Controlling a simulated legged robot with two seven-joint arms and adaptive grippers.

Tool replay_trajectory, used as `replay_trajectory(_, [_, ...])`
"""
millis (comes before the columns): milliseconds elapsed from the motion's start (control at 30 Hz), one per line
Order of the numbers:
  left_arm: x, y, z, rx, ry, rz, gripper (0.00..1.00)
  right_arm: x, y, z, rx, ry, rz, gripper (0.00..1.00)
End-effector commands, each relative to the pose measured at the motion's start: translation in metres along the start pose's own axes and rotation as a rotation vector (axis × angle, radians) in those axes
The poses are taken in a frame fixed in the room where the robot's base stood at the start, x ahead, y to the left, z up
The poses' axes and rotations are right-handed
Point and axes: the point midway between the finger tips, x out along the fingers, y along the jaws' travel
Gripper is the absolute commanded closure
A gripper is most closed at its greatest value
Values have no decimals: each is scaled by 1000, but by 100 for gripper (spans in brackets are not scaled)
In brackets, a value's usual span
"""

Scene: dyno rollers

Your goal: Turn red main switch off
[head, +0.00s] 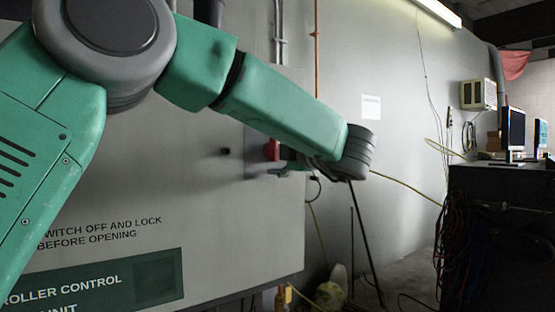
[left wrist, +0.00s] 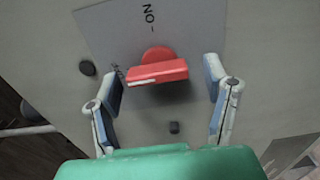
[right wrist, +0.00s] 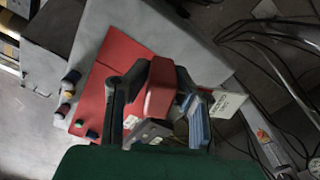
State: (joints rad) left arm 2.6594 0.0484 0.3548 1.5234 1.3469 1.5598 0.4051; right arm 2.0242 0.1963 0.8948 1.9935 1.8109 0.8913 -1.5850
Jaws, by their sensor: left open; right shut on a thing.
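The red main switch (head: 271,150) is on the grey cabinet's face. In the left wrist view the switch's red handle (left wrist: 158,70) lies across a grey plate with "ON" lettered above it. My left gripper (left wrist: 162,76) is open, one finger on each side of the handle, with a gap on both sides. In the head view my left gripper (head: 290,166) is beside the switch, partly hidden by my wrist. My right gripper (right wrist: 160,82) is outside the head view. In the right wrist view it is shut on a red block-like thing (right wrist: 160,92).
The grey cabinet (head: 215,210) fills the left of the head view and has printed labels. A dark desk (head: 505,185) with a monitor (head: 515,130) stands at the right. Cables hang along the wall. In the right wrist view a red panel (right wrist: 115,68) has several coloured knobs.

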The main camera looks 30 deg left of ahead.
Motion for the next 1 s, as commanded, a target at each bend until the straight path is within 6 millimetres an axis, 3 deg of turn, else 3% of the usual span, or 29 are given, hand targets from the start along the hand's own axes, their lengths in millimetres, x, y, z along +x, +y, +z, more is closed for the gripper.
replay_trajectory(500, [-96,-3,4,3,-3,-1,31,0,0,0,1,0,0,100])
replay_trajectory(700, [-112,-4,4,4,-2,-2,31,0,0,0,1,0,0,100])
replay_trajectory(1000, [-113,-4,4,3,-2,-3,31,0,0,0,0,0,0,100])
